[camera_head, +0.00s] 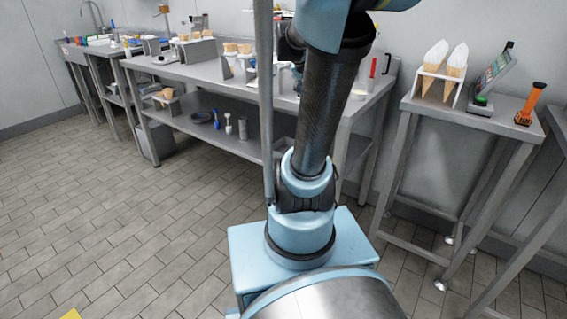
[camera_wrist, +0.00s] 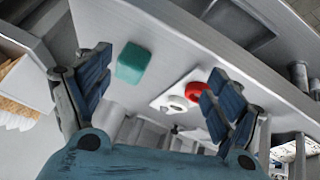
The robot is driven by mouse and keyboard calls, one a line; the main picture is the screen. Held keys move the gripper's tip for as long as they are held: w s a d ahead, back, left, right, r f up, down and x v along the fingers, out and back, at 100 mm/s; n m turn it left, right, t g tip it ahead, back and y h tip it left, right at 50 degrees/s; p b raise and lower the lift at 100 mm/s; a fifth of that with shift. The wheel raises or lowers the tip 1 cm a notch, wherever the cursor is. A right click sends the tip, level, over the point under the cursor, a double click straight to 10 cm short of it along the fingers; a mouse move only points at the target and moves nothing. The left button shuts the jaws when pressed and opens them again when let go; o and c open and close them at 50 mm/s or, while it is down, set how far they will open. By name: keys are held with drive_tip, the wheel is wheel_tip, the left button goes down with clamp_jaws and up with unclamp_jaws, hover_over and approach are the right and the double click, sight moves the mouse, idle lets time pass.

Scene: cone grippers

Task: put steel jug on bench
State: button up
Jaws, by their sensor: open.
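My gripper (camera_wrist: 158,62) is open in the wrist view, with its two blue-padded fingers wide apart and nothing between the pads. A grey metal bench (camera_head: 190,74) runs along the back wall in the head view. I cannot pick out the steel jug with certainty. A grey metal cylinder (camera_wrist: 299,75) at the right of the wrist view could be it, but it is small and lies well outside the fingers. In the head view my arm hides part of the bench top and my gripper cannot be made out clearly.
A green block (camera_wrist: 132,62), a red round thing (camera_wrist: 195,90) and a dark pan-like thing (camera_wrist: 240,23) show beyond my fingers. Cone holders (camera_head: 198,50) stand on the bench. A side table (camera_head: 462,115) at right carries white-wrapped cones (camera_head: 456,60) and an orange tool (camera_head: 530,103).

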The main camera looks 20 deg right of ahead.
drive_tip(key=s+a+f+n+g+y, duration=0.1)
drive_tip(key=s+a+f+n+y, duration=0.5)
drive_tip(key=s+a+f, duration=0.9)
drive_tip(key=s+a+n, duration=0.1)
drive_tip(key=s+a, duration=0.1)
drive_tip(key=s, duration=0.1)
drive_tip(key=shift+s+g, duration=0.2)
drive_tip(key=shift+g, duration=0.1)
